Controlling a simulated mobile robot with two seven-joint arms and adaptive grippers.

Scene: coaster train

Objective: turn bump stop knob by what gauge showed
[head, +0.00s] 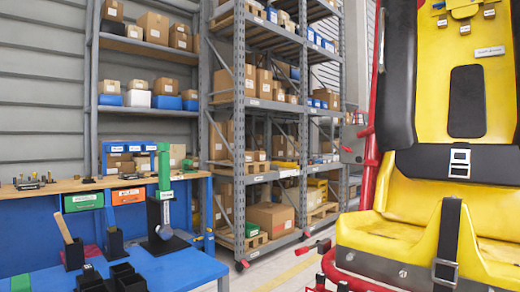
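A yellow coaster seat (375,235) with black pads and black belts stands at the right, close to me. Its red frame (367,185) runs up its left side. A yellow bracket (464,8) with small white labels around it is at the top of the backrest, partly cut off by the picture's edge. I cannot make out a bump stop knob or a gauge with a readable dial. A black and green stand (164,190) with a round grey part at its foot is on the blue table; I cannot tell what it is. Neither gripper is in view.
A blue table (205,268) with black holders is at the lower left. Behind it is a wooden-topped workbench (60,187) with green and orange bins. Grey shelves (206,130) with boxes stand behind. Some floor (275,278) is clear between table and seat.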

